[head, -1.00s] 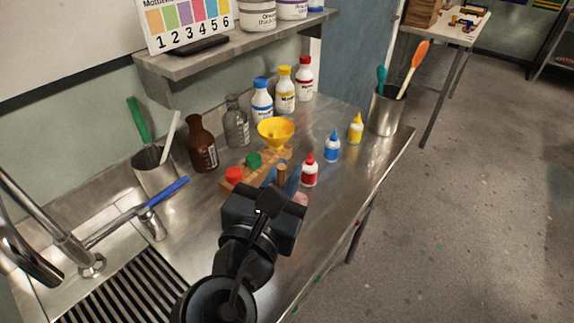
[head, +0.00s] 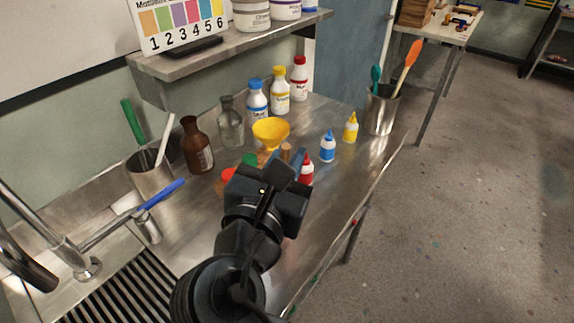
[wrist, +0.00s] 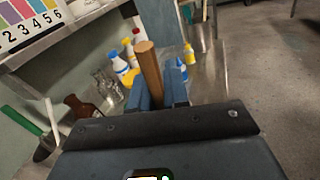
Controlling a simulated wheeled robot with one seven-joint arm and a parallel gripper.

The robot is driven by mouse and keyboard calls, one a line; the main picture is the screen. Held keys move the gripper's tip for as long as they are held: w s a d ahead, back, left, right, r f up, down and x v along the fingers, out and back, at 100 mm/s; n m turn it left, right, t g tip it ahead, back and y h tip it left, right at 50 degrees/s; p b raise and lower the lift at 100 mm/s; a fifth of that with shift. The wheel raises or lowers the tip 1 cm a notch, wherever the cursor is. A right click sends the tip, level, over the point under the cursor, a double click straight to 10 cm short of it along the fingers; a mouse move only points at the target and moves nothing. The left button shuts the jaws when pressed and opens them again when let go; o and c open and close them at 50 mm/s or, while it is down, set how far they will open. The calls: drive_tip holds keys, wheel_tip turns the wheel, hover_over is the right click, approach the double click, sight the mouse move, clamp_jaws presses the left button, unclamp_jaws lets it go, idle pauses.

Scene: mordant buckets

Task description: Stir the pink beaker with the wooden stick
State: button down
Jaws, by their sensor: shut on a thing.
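My gripper (head: 296,162) is shut on the wooden stick (wrist: 149,72), which stands up between the two blue fingers in the wrist view. The stick's brown top (head: 286,150) also shows in the head view, just past my wrist. Its lower end is hidden. I cannot make out the pink beaker in either view now; my gripper and wrist cover the counter area where a pinkish patch showed earlier.
A yellow funnel (head: 271,132), a red squeeze bottle (head: 307,168), a blue one (head: 328,147) and a brown bottle (head: 196,146) stand close around. A steel cup with tools (head: 381,112) is at the back right. The sink (head: 110,285) is at left.

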wheel_tip(320, 180, up, 7)
drive_tip(key=s, duration=0.1)
drive_tip(key=shift+s+d, duration=0.2)
drive_tip(key=shift+d, duration=0.1)
idle(0.4)
drive_tip(key=shift+r, duration=0.15)
idle(0.4)
wheel_tip(320, 180, up, 11)
idle(0.7)
